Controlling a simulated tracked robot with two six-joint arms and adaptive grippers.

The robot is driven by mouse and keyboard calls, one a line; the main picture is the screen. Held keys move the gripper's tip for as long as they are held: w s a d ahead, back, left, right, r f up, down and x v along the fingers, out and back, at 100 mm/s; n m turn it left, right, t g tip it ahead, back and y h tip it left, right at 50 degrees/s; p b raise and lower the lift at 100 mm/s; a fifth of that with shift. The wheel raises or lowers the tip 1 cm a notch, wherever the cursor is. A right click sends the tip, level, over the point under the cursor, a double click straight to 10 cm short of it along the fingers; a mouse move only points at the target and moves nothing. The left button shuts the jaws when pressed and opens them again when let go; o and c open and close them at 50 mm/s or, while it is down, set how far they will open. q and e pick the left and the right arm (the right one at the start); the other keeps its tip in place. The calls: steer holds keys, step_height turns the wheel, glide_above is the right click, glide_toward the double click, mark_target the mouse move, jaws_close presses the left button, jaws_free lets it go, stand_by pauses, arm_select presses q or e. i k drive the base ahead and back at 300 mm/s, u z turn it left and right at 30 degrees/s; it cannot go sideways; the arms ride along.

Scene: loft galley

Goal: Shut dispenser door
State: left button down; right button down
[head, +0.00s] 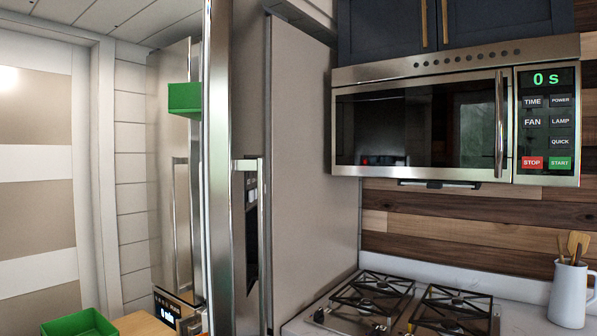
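The dispenser door (240,100) is a tall steel refrigerator door left of centre in the head view. It appears to stand open, with its narrow edge (216,170) towards me and its outer face turned to the right. A dark dispenser recess (251,225) with small buttons shows on that face, partly behind a vertical bar handle (262,250). A second steel door (170,220) with a long handle shows further left; whether it is closed is unclear. The lower end of the dispenser door is out of the picture. Neither of my grippers is in view.
A green box (185,100) shows beside the dispenser door's left edge. A green bin (80,325) sits on a wooden surface (140,325) at lower left. A gas cooktop (400,308), a microwave (420,125) and a white utensil jug (568,297) are to the right.

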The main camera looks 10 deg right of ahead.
mark_target(229, 102)
steer(key=z, duration=0.1)
steer(key=i, duration=1)
steer(key=u, duration=0.2)
steer(key=k, duration=0.5)
steer(key=u, duration=0.45)
steer(key=i, duration=0.45)
steer(key=z, duration=0.35)
